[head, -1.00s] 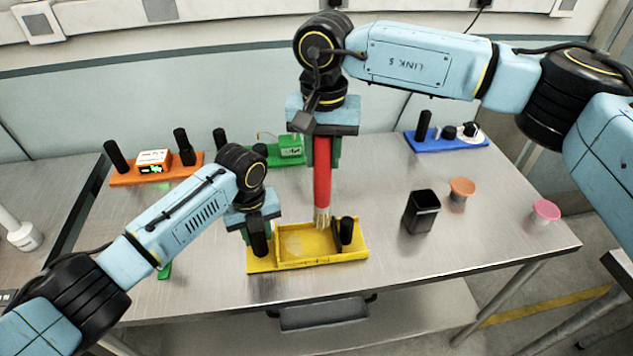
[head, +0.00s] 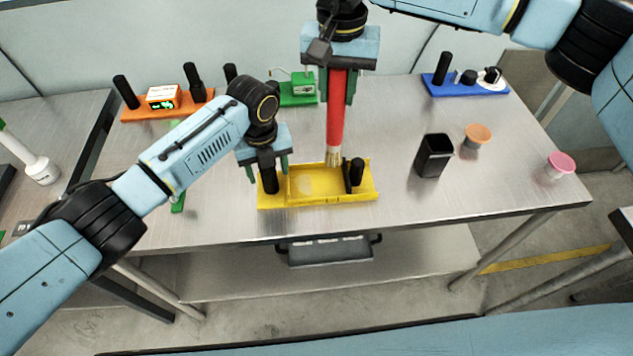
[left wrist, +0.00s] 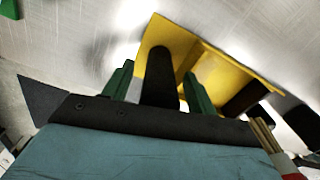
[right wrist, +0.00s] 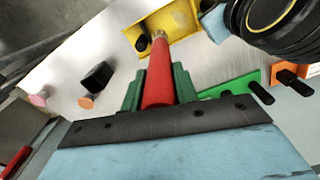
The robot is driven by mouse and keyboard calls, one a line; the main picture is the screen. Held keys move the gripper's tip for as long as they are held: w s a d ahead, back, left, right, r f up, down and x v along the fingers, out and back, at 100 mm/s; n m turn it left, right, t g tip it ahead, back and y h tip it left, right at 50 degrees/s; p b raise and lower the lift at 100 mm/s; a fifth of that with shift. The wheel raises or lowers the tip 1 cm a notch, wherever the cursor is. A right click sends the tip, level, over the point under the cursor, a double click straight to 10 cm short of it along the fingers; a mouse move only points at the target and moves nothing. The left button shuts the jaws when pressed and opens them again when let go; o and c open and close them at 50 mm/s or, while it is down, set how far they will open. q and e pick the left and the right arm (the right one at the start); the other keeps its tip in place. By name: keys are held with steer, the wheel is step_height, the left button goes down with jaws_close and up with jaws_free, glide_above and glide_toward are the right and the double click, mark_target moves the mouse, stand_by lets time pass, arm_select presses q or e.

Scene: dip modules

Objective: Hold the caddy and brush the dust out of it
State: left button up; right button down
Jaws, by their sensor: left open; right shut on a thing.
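The yellow caddy (head: 330,197) lies on the metal table, with a black post (head: 269,181) at its left end and another (head: 357,172) at its right. A pale dusty patch (head: 305,184) shows on its floor. My left gripper (head: 266,171) is open, its green fingers on either side of the left post, with gaps visible in the left wrist view (left wrist: 158,85). My right gripper (head: 338,90) is shut on the red brush (head: 337,115), held upright with its bristles (head: 333,157) down at the caddy's back right part. Whether the bristles touch the caddy I cannot tell.
A black cup (head: 433,157), an orange-topped pot (head: 478,135) and a pink-topped pot (head: 560,164) stand at right. Orange (head: 150,110), green (head: 298,97) and blue (head: 465,88) modules line the back. The table between the caddy and the cup is clear.

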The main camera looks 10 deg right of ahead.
steer(key=shift+r, duration=0.1)
arm_select(q)
step_height(320, 180, up, 8)
steer(key=p, duration=0.7)
steer(key=shift+f, duration=0.25)
arm_select(e)
step_height(320, 180, up, 7)
steer(key=shift+r, duration=0.15)
arm_select(q)
step_height(320, 180, up, 3)
steer(key=p, duration=0.3)
steer(key=shift+r+p, duration=0.2)
steer(key=shift+p, duration=0.1)
arm_select(e)
step_height(320, 180, up, 3)
steer(key=shift+r, duration=0.1)
arm_select(q)
steer(key=shift+r+p, duration=0.35)
steer(key=shift+r, duration=0.85)
arm_select(e)
steer(key=shift+r, duration=0.35)
arm_select(q)
steer(key=shift+r, duration=1.6)
